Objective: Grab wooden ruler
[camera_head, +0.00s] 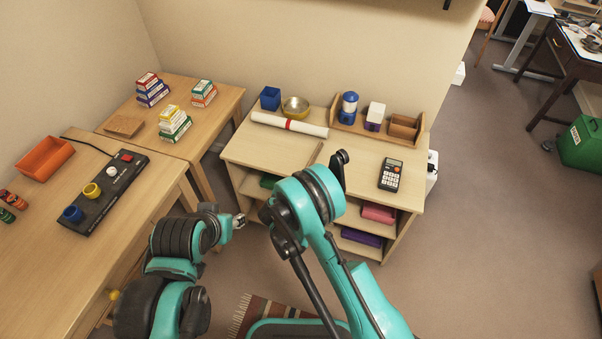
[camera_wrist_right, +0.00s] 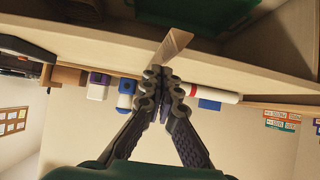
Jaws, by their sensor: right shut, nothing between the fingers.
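The wooden ruler (camera_wrist_right: 176,46) shows in the right wrist view as a flat tan strip at the front edge of the low shelf unit, just beyond my right fingertips. My right gripper (camera_wrist_right: 163,76) is shut and empty, its tips overlapping the near end of the strip in the picture. I cannot tell whether they touch it.
The shelf unit's top (camera_head: 350,163) bears a calculator (camera_head: 390,175), a white roll (camera_head: 290,124), a blue cup (camera_head: 270,98), a bowl (camera_head: 295,107) and a wooden organizer (camera_head: 419,127). A desk (camera_head: 60,270) stands at left. Open floor (camera_head: 490,220) lies to the right.

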